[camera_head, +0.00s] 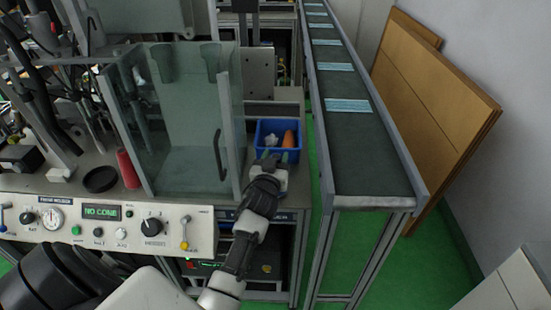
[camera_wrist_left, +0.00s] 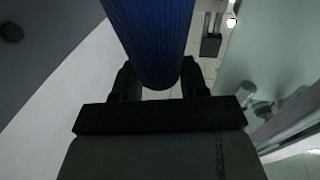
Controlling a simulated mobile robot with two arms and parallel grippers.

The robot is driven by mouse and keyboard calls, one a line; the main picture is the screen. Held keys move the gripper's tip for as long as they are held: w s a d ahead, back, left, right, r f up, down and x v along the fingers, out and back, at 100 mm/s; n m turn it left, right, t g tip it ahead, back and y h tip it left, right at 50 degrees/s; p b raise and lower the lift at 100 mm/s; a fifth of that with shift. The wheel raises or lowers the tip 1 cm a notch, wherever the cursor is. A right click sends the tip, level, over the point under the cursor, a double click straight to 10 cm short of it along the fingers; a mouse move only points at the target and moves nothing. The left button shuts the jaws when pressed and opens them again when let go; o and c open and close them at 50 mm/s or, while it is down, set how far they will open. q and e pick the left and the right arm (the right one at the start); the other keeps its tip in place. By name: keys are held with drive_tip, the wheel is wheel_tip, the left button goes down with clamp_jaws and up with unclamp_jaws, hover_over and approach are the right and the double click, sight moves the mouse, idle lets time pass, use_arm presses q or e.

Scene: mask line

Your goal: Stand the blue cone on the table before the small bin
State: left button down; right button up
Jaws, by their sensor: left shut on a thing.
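My left gripper (camera_head: 271,157) is just in front of the small blue bin (camera_head: 262,148) in the head view, low over the table's front edge. In the left wrist view my left gripper (camera_wrist_left: 157,82) is shut on the blue cone (camera_wrist_left: 150,35), a dark blue, ribbed, tapered body between the two fingers. Only part of the cone shows there. I cannot make it out clearly in the head view, nor tell whether it touches the table. My right gripper is not in view.
The bin holds an orange item (camera_head: 289,139) and something white (camera_head: 271,139). A glass enclosure (camera_head: 185,120) stands left of the gripper. A red cone-like item (camera_head: 127,168) and a black dish (camera_head: 101,179) are farther left. A conveyor (camera_head: 358,150) runs along the right.

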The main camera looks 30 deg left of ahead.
use_arm(q)
drive_tip(key=c, duration=0.6)
unclamp_jaws()
drive_tip(key=shift+o, duration=0.2)
